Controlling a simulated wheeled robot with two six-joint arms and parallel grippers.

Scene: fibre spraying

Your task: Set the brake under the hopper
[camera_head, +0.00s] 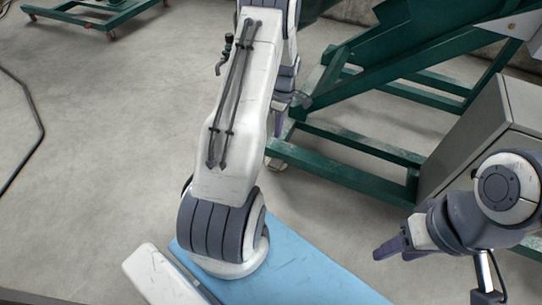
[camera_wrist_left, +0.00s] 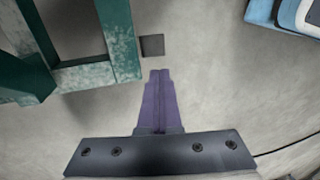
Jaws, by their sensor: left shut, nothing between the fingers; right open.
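The green steel frame (camera_head: 345,150) of the hopper stands on the floor, and part of it shows in the left wrist view (camera_wrist_left: 121,40). A small dark square plate (camera_wrist_left: 152,45) sticks out beside the frame's corner; I cannot tell for sure whether it is the brake. A greyish piece (camera_head: 276,163) shows low at the same corner in the head view. My left gripper (camera_head: 279,122) is beside that corner, partly hidden by my arm. Its purple fingers (camera_wrist_left: 160,74) are shut and empty, tips just short of the plate. My right gripper (camera_head: 388,247) is open and empty at the lower right.
A grey cabinet (camera_head: 490,130) stands right of the frame, near my right arm. Another green wheeled frame (camera_head: 95,14) stands at the far upper left. A dark cable (camera_head: 35,125) lies on the floor at the left. The floor between is bare.

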